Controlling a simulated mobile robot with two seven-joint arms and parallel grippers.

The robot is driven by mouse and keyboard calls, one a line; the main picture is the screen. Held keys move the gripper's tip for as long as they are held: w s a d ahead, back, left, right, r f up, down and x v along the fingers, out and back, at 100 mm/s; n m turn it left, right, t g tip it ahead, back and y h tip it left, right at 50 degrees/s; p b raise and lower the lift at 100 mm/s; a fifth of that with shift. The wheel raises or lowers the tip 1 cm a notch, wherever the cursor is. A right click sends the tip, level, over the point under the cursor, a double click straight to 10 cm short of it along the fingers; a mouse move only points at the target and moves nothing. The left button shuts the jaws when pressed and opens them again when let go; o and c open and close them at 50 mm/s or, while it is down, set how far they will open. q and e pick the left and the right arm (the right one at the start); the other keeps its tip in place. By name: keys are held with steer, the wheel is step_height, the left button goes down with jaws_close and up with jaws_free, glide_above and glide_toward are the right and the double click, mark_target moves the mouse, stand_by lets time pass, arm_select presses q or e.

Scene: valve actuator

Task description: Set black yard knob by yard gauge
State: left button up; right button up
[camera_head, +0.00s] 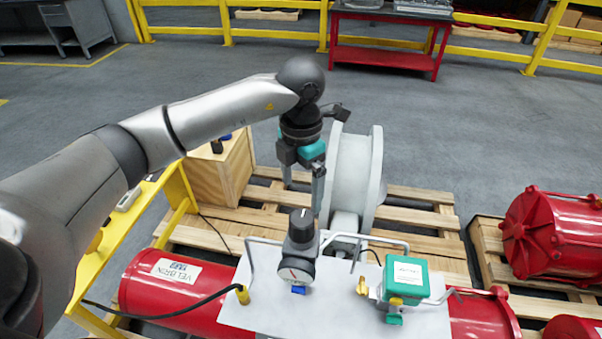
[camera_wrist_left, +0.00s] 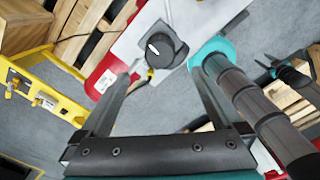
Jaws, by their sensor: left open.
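The black yard knob (camera_head: 301,226) stands on top of a dark regulator on the grey panel (camera_head: 345,316). The yard gauge (camera_head: 296,274) is a round white dial on the regulator's front, below the knob; its reading is too small to tell. My left gripper (camera_head: 303,188) points down behind and above the knob, open and empty. In the left wrist view the knob (camera_wrist_left: 160,46) shows beyond and roughly between the open fingertips, apart from them, with a white mark on top. The gauge face is hidden there. My right gripper is not in view.
A green box (camera_head: 405,277) with a brass fitting and bent grey pipes stand on the panel right of the regulator. A grey flanged wheel (camera_head: 356,175) rises close to the gripper's right. A wooden crate (camera_head: 222,168) and yellow rail (camera_head: 130,222) are at left.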

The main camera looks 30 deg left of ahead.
arm_select(q)
step_height(320, 180, up, 4)
steer(key=shift+f, duration=0.15)
stand_by(0.5)
